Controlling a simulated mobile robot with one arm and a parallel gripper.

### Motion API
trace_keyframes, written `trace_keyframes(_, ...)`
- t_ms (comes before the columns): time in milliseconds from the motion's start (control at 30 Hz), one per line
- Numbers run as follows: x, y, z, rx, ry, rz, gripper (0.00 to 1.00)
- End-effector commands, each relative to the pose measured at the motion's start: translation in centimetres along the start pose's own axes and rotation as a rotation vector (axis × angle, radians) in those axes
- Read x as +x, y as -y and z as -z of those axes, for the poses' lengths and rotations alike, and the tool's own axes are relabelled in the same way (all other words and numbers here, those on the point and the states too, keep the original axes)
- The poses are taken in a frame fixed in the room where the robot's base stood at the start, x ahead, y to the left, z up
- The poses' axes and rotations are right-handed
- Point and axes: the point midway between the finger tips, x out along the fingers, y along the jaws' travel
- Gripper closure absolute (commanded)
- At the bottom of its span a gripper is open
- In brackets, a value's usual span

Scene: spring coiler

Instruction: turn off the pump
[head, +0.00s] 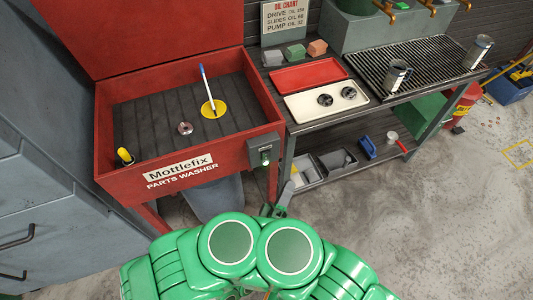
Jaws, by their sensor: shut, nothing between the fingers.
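The red parts washer (118,182), marked "Mottlefix", stands at the left with its lid raised. A small grey switch box (255,147) with a pale green part (265,156) sits on the right end of its front face. The switch's position is too small to tell. My grey gripper (287,188) shows just beyond my green arm, below and right of the switch box. It looks shut and empty, apart from the box. My arm hides the gripper's lower part.
A brush (208,86) stands upright in the washer basin on a yellow disc, near a small metal ring (185,128). The workbench (300,130) at the right holds a red tray (308,74), a cream tray (290,108) and mugs on a grate. Open floor lies front right.

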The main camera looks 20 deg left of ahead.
Motion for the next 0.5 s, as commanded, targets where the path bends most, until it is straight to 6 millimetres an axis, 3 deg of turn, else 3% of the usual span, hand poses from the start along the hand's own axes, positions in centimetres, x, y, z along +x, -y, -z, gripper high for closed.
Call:
trace_keyframes(200, -1.8, 1.1, 0.7, 0.054, -0.083, 0.050, 1.00)
trace_keyframes(500, -2.2, 1.2, 0.8, 0.069, -0.099, 0.060, 1.00)
